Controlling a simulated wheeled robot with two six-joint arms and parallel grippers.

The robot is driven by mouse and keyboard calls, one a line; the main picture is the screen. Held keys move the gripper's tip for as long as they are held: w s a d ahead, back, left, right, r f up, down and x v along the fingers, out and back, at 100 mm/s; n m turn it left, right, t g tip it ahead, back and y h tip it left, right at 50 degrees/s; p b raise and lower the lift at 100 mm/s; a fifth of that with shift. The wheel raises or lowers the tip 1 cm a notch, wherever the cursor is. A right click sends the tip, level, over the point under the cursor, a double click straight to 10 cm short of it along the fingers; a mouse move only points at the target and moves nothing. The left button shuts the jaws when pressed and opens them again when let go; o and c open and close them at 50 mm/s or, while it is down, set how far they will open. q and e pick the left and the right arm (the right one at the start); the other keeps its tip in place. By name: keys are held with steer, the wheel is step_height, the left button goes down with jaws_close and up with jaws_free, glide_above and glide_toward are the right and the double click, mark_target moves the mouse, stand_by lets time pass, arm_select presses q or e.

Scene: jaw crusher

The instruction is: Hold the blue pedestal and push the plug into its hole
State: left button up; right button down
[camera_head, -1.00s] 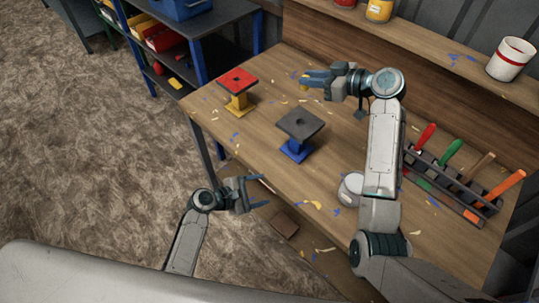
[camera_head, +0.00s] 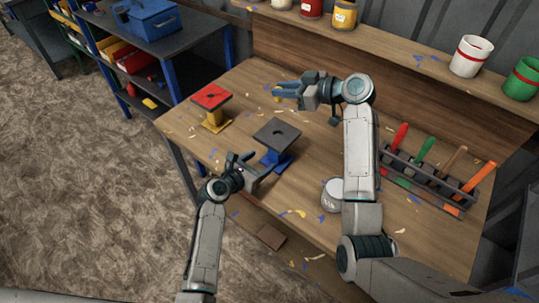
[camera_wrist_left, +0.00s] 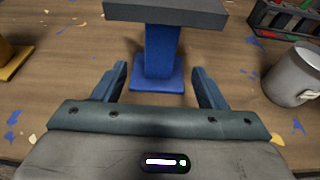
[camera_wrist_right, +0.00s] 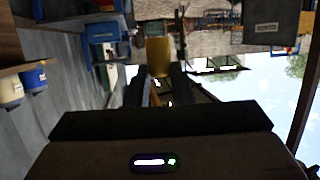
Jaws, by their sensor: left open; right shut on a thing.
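The blue pedestal (camera_head: 275,160) stands upright on the workbench, with a flat dark grey square top (camera_head: 278,132). A small dark spot, likely the hole, shows near the top's middle. In the left wrist view its blue column (camera_wrist_left: 161,55) lies ahead between my left gripper's fingers. My left gripper (camera_head: 259,165) is open, low at the bench's front edge, close to the column and not closed on it. My right gripper (camera_head: 281,90) is shut on a yellow plug (camera_wrist_right: 158,57), held above the bench behind the pedestal. Most of the plug is hidden in the head view.
A yellow pedestal (camera_head: 215,118) with a red top stands to the left. A grey can (camera_head: 332,194) and a rack of coloured-handled tools (camera_head: 430,178) are to the right. Cans line the back shelf. Small chips litter the bench (camera_head: 310,165).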

arm_select(q)
steer(key=x, duration=0.7)
steer(key=shift+w+d+f, duration=0.1)
steer(key=shift+w+d, duration=0.05)
steer(key=c, duration=1.4)
jaws_close()
arm_select(e)
steer(key=n+g, duration=0.2)
steer(key=g, duration=0.1)
glide_above(283, 134)
steer(key=shift+y, duration=0.4)
step_height(283, 134, down, 10)
steer(key=shift+s+f, duration=0.1)
steer(key=shift+f, duration=2.25)
